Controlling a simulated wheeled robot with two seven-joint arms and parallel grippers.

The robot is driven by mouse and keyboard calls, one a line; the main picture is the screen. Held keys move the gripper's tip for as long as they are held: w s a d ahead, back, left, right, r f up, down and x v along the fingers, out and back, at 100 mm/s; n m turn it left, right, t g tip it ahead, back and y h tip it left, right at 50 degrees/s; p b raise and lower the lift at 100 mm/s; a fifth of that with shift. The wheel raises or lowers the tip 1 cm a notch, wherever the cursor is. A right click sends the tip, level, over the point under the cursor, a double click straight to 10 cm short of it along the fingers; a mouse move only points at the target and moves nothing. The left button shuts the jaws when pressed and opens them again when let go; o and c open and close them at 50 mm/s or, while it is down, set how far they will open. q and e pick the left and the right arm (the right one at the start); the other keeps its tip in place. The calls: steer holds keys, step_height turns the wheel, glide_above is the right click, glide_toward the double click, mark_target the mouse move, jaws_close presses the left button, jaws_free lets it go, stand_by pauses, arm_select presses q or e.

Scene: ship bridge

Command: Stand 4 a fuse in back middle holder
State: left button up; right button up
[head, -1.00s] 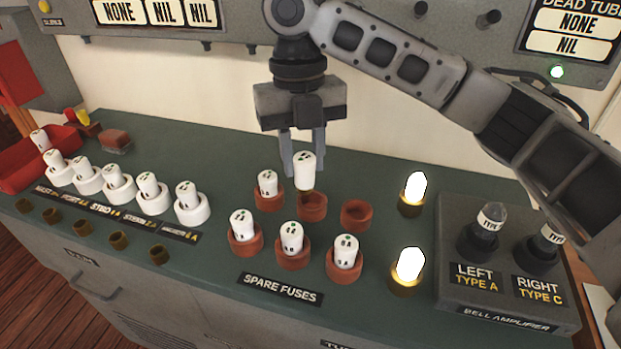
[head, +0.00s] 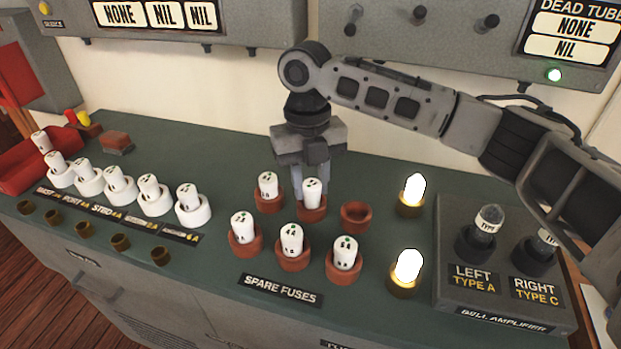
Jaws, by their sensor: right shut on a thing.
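The spare fuse holders are red-brown cups in two rows of three. My right gripper (head: 309,186) is shut on a white fuse (head: 313,192) at the back middle holder (head: 312,212). The fuse is upright, with its lower end inside that cup; whether it touches the bottom is hidden. The back left holder (head: 268,203) has a white fuse (head: 268,184) standing in it. The back right holder (head: 356,217) is empty. The front row holds fuses at left (head: 243,226), middle (head: 291,239) and right (head: 345,252). My left gripper is out of view.
Two lit lamps (head: 410,267) stand right of the holders, beside the bell amplifier box (head: 500,311). Several white holders with fuses (head: 188,197) line the left, near a red tray (head: 22,177). A grey wall panel (head: 405,45) hangs behind my arm.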

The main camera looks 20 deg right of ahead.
steer(key=shift+f, duration=0.25)
steer(key=o, duration=1)
steer(key=shift+r, duration=0.1)
steer(key=r, duration=0.4)
steer(key=w+r, duration=0.1)
steer(key=r, duration=0.7)
steer(key=shift+w+r, duration=0.2)
steer(key=shift+w, duration=0.05)
